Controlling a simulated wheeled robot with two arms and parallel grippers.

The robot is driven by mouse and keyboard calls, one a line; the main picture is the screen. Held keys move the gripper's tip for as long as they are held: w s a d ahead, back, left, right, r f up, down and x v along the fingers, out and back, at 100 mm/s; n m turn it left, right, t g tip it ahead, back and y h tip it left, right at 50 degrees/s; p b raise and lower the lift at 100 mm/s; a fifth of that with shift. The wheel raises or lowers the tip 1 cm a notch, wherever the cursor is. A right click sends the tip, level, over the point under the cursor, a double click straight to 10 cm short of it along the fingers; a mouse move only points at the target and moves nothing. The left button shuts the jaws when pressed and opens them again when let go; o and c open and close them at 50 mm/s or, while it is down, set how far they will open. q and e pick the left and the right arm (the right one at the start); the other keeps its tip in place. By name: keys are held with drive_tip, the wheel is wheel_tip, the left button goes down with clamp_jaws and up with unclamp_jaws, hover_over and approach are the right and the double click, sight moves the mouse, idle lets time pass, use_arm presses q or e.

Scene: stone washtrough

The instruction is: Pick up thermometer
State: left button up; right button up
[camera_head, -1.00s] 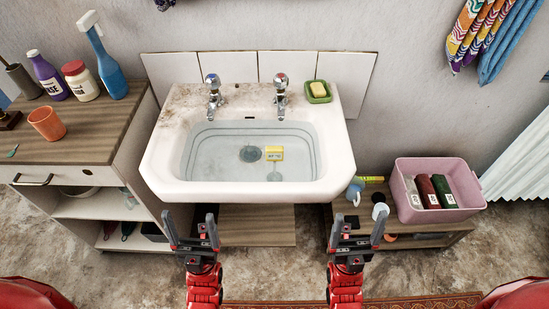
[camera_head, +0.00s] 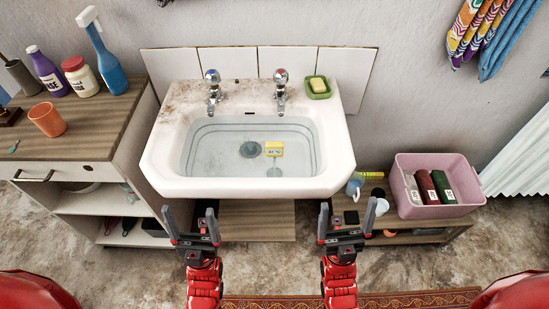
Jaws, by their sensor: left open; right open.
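The thermometer (camera_head: 274,149) is a small yellow piece with a pale display, in the water of the white basin (camera_head: 163,150), right of the dark drain (camera_head: 250,149). A faint round shape shows just below it in the water. My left gripper (camera_head: 190,222) is open and empty in front of the basin's front left edge. My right gripper (camera_head: 347,220) is open and empty in front of the basin's front right edge. Both are apart from the thermometer, and nothing covers it.
Two taps (camera_head: 213,90) and a green soap dish (camera_head: 318,88) stand at the basin's back. A cabinet with bottles and an orange cup (camera_head: 47,119) is at left.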

drive_tip(key=w+a+r+g+y+p, duration=0.1)
drive_tip(key=w+a+r+g+p, duration=0.2)
drive_tip(key=a, duration=0.7)
drive_tip(key=w+a+r+g+y+p, duration=0.2)
drive_tip(key=w+a+r+g, duration=0.25)
drive_tip(key=a, duration=0.65)
drive_tip(key=m+g+h, duration=0.7)
drive_tip(key=g+h, duration=0.2)
drive_tip(key=h, duration=0.6)
approach(275, 149)
drive_tip(key=shift+y, duration=0.3)
drive_tip(key=p+x, duration=0.1)
drive_tip(key=x, duration=0.4)
drive_tip(key=shift+d+f+p, duration=0.15)
drive_tip(key=shift+f+p, duration=0.05)
drive_tip(key=shift+p, duration=0.1)
drive_tip(key=p+x, duration=0.1)
drive_tip(key=x, duration=0.4)
drive_tip(key=shift+w+r, duration=0.1)
drive_tip(key=shift+r, duration=0.05)
drive_tip(key=shift+w, duration=0.45)
clamp_jaws()
